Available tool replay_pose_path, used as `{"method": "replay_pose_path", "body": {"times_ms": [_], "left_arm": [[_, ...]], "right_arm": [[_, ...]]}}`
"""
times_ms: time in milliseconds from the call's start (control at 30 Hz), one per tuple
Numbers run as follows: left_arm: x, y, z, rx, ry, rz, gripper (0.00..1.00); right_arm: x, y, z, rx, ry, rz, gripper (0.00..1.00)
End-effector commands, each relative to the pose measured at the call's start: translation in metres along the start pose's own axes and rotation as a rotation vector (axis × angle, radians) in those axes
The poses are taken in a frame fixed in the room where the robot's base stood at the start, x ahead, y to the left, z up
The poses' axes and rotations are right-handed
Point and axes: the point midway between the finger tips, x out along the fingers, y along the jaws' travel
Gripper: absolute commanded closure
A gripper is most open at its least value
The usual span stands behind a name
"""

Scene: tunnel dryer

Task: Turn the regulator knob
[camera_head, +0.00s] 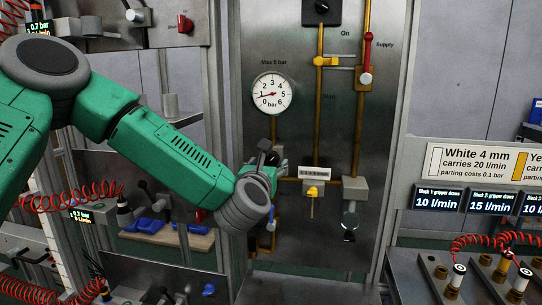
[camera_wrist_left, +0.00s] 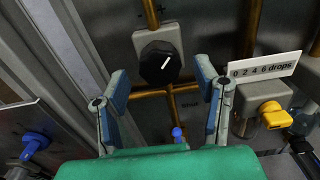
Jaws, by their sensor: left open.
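The regulator knob (camera_wrist_left: 161,63) is black and faceted with a white mark, on a grey block in the left wrist view. The mark slants from upper right to lower left. My left gripper (camera_wrist_left: 161,76) is open, its blue-padded fingers on either side of the knob's position in the picture, and the knob appears beyond the fingertips, not gripped. In the head view my left gripper (camera_head: 268,164) is at the panel below the gauge and hides most of the knob. The round gauge (camera_head: 272,93) marked "Max 5 bar" has its needle near 1. My right gripper is not in view.
Brass pipes (camera_head: 319,110) run down the metal panel (camera_head: 295,235). A yellow valve handle (camera_head: 326,62), a red supply lever (camera_head: 367,55) and a drops scale (camera_head: 314,172) lie to the right. A blue knob (camera_wrist_left: 177,133) shows low between the fingers.

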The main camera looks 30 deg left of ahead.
Motion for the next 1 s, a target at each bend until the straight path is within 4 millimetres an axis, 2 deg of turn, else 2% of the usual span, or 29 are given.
{"method": "replay_pose_path", "body": {"times_ms": [100,200,567,700,1000], "left_arm": [[0.016,0.000,0.001,0.003,0.001,0.001,0.44],[0.024,0.000,0.000,0.001,0.001,0.000,0.44],[0.028,0.000,-0.001,0.001,0.001,-0.001,0.44],[0.028,0.000,-0.001,0.001,0.001,0.000,0.93],[0.028,0.000,-0.001,0.019,0.001,0.000,0.94]], "right_arm": [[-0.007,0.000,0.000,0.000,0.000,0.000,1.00],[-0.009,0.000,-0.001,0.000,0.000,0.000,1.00],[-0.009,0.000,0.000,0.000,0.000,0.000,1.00],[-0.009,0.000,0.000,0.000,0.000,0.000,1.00],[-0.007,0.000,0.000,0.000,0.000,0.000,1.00]]}}
